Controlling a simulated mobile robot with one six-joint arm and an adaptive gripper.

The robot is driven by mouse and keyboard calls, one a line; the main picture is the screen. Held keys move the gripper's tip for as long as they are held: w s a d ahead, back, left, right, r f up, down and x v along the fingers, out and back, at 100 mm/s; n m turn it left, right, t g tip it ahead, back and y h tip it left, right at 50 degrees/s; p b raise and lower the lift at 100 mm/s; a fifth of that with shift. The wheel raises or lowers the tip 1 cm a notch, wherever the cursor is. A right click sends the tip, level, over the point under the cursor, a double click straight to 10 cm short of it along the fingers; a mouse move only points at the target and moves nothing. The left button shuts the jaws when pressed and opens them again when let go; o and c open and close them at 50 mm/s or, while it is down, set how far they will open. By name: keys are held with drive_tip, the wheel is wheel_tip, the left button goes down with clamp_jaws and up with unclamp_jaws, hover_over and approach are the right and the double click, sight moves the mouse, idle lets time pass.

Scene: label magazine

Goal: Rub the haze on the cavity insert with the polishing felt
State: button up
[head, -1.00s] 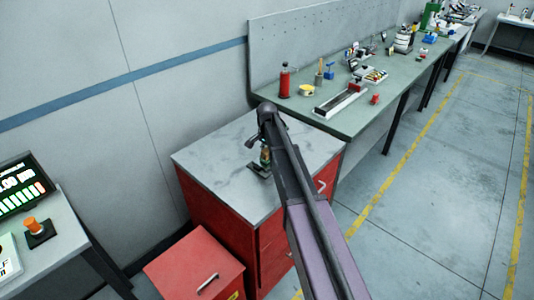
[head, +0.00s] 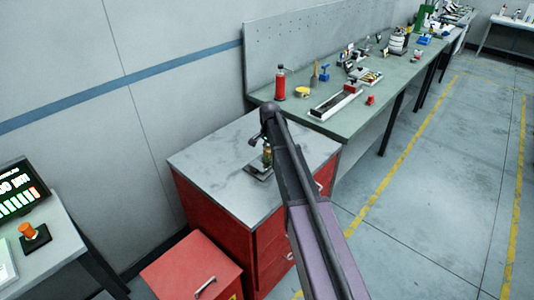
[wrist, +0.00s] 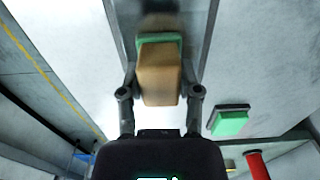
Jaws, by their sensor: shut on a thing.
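My gripper (wrist: 160,78) is shut on the polishing felt (wrist: 158,78), a tan block with a green layer at its far end. The felt also shows small in the head view (head: 267,155), below my wrist. The cavity insert (wrist: 198,32) is a grey plate with dark long edges, lying under and beyond the felt in the wrist view. A brownish, blurred patch of haze (wrist: 160,22) shows on it just past the green layer. In the head view the insert (head: 256,173) lies on the cabinet top. Whether the felt touches it, I cannot tell.
The grey cabinet top (head: 205,160) is mostly clear around the insert. A green pad on a dark base (wrist: 230,122) lies right of the felt in the wrist view. A green bench (head: 345,118) with a red bottle (head: 280,85) and tools adjoins behind.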

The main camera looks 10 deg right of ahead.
sight(263, 163)
drive_tip(key=shift+w, duration=0.1)
idle(0.3)
drive_tip(key=shift+w+d+f, duration=0.1)
drive_tip(key=shift+w+d, duration=0.4)
drive_tip(key=shift+d, duration=0.25)
drive_tip(key=shift+w+d+f, duration=0.1)
drive_tip(key=shift+w+d, duration=0.4)
drive_tip(key=shift+d, duration=0.25)
drive_tip(key=shift+r, duration=0.15)
drive_tip(key=shift+s+a, duration=0.6)
drive_tip(key=shift+a, duration=0.15)
drive_tip(key=shift+s+a, duration=0.55)
drive_tip(key=shift+a, duration=0.2)
drive_tip(key=shift+a, duration=0.1)
drive_tip(key=shift+s+a, duration=0.5)
drive_tip(key=shift+a, duration=0.2)
drive_tip(key=shift+s+a, duration=0.5)
drive_tip(key=shift+a, duration=0.15)
